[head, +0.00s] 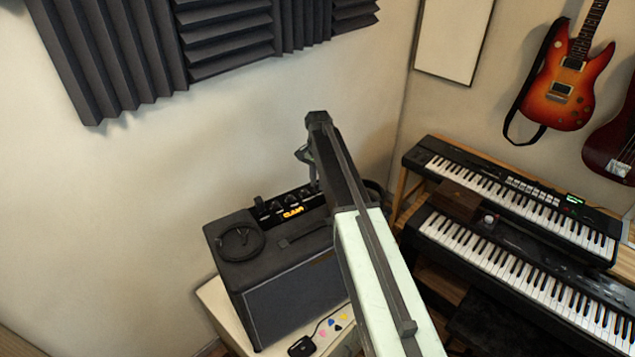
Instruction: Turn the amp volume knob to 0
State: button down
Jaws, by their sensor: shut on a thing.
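The black amp (290,300) stands on a pale cabinet by the wall. Its raised control panel (290,207) carries a row of small dark knobs and a lit orange label. My gripper (315,186) points down at the right end of this panel, behind my arm as seen from the head. It is shut on a knob there, the amp volume knob as far as I can tell. The knob itself and its pointer are hidden by the gripper and my arm, so its setting cannot be read.
A coiled black cable (240,242) lies on the amp's top left. A small black box (301,346) and several coloured picks lie on the cabinet (215,296) in front. Two keyboards (510,195) stand at right, guitars (568,85) hang above. Foam panels (110,55) cover the upper left wall.

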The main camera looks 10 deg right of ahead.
jog(key=n, duration=0.3)
jog(key=shift+a+n, duration=0.1)
jog(key=shift+n, duration=0.3)
jog(key=n, duration=0.3)
jog(key=shift+n, duration=0.3)
jog(key=n, duration=1.1)
jog(key=shift+n, duration=0.4)
jog(key=n, duration=0.5)
jog(key=shift+n, duration=0.3)
jog(key=c, duration=1.3)
grip_release()
jog(key=shift+o, duration=0.2)
